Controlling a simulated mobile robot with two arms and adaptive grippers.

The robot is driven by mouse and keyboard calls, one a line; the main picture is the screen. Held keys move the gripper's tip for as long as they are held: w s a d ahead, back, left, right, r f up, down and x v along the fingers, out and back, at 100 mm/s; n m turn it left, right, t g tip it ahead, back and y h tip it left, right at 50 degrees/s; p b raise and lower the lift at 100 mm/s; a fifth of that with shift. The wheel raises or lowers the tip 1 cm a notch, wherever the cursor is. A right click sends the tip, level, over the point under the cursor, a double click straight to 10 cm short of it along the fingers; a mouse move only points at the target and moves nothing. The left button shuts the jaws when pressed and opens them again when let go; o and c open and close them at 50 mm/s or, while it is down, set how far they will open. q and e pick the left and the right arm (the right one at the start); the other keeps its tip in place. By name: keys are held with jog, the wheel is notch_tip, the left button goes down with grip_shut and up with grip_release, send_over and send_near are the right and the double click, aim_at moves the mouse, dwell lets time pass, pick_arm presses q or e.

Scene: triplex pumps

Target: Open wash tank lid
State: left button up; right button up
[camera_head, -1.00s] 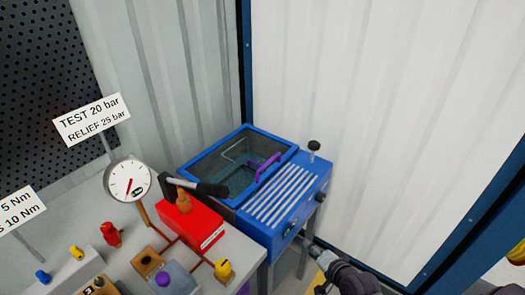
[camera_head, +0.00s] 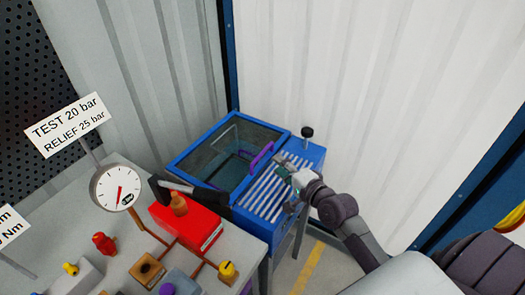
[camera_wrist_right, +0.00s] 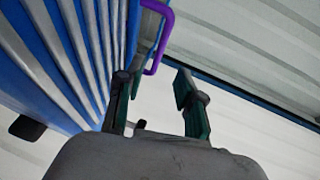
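The blue wash tank (camera_head: 178,167) stands at the back, and its clear-windowed lid (camera_head: 235,140) appears shut. A purple handle (camera_head: 262,157) sits on the lid's right edge, by the slatted drain board (camera_head: 266,196). My right gripper (camera_head: 284,175) is over the slats, to the right of the handle and apart from it. In the right wrist view my right gripper (camera_wrist_right: 157,95) has its fingers spread with nothing between them. The purple handle (camera_wrist_right: 156,40) shows ahead of them there. My left gripper is not in view.
A black knob on a post (camera_head: 307,133) stands at the tank's back right corner. A red block (camera_head: 187,224), a black-handled tool (camera_head: 190,190) and a pressure gauge (camera_head: 118,188) are on the grey bench to the left. White corrugated walls close in behind.

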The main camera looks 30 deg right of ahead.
aim_at(263, 152)
jog(key=x, duration=0.6)
jog(key=shift+w, duration=0.2)
jog(key=shift+x, duration=1.5)
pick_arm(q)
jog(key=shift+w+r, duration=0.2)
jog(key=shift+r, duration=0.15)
pick_arm(e)
jog(key=shift+f, duration=0.15)
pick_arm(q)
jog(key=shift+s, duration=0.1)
pick_arm(e)
jog(key=shift+s, duration=0.1)
jog(key=shift+c, duration=1)
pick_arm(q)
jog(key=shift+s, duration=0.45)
pick_arm(e)
grip_shut()
